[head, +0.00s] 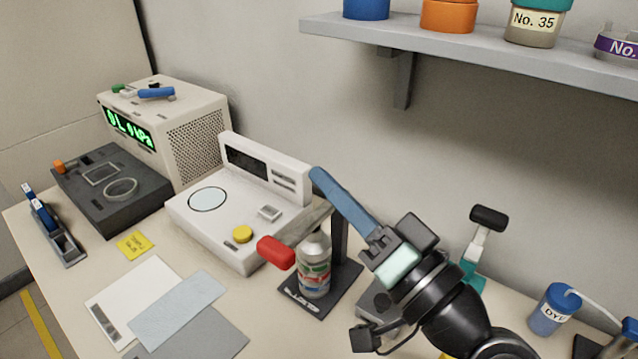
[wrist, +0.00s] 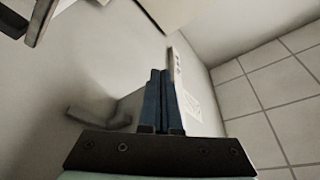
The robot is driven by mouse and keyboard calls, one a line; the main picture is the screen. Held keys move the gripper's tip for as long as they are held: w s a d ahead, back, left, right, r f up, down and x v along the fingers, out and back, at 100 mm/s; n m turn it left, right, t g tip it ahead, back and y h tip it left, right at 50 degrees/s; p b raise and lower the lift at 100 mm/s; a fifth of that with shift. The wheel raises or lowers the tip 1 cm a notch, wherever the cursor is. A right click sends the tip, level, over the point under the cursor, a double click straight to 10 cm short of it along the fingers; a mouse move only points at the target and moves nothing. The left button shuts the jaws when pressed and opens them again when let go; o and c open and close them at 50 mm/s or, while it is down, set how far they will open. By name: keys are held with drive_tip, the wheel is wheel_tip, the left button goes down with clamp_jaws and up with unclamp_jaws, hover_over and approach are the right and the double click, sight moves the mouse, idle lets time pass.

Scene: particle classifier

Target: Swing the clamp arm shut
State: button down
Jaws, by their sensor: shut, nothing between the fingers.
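A dark stand (head: 340,290) with an upright post stands on the bench, right of the white instrument. A metal can with a coloured label (head: 314,275) stands upright on its base plate. A grey arm with a red grip (head: 276,252) reaches from near the post to the left, with the grip beside the can's upper left. I take this to be the clamp arm; its joint is hidden behind my gripper. My gripper (head: 318,176) has its blue fingers shut and empty, pointing up-left above the stand. The fingers also show together in the wrist view (wrist: 160,80).
A white instrument (head: 225,225) with a yellow button is left of the stand. A black-handled lever (head: 489,218) on a teal mount and a blue-lidded DYE bottle (head: 552,310) are to the right. A shelf with tubs (head: 480,50) overhangs the back wall.

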drive_tip(key=s+d+f+b, duration=0.1)
drive_tip(key=s+d+f, duration=0.1)
drive_tip(key=d, duration=0.3)
drive_tip(key=shift+s+f, duration=0.4)
drive_tip(key=shift+s, duration=0.4)
drive_tip(key=w+a+r+n+t+h, duration=0.1)
drive_tip(key=w+a+r+t+h, duration=0.15)
drive_tip(key=r, duration=0.35)
drive_tip(key=w+a+r+t+h, duration=0.2)
drive_tip(key=w+r+h, duration=0.15)
drive_tip(key=r, duration=0.25)
drive_tip(key=s+a+r+t+h, duration=0.1)
drive_tip(key=s+r+t+h, duration=0.3)
drive_tip(key=s+r, duration=0.3)
drive_tip(key=s+a+r+t+h, duration=0.1)
drive_tip(key=s+r+t+h, duration=0.25)
drive_tip(key=r, duration=0.55)
wheel_tip(320, 180, up, 16)
drive_tip(key=p, duration=1.6)
drive_tip(key=shift+d+g, duration=0.2)
drive_tip(key=shift+g, duration=0.1)
